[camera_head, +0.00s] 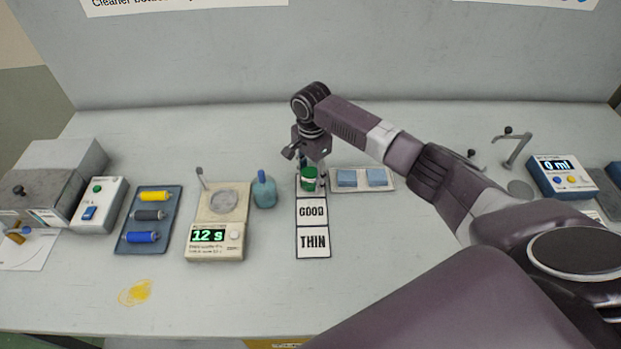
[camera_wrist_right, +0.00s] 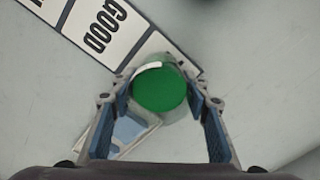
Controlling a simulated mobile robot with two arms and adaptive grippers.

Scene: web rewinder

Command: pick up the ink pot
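The ink pot with a green lid (camera_head: 309,180) stands upright at the top end of the card strip that reads GOOD and THIN (camera_head: 313,228). In the right wrist view, its round green lid (camera_wrist_right: 160,90) lies between the two fingertips. My right gripper (camera_head: 310,170) points down over the pot, with one finger on each side. The fingers (camera_wrist_right: 160,97) are spread wide, and I see no clear grip on the pot. The pot's lower part is mostly hidden by its lid in the wrist view. My left gripper is not in view.
A timer scale (camera_head: 217,222) and a tray of spools (camera_head: 149,217) are further left. The front table is mostly clear.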

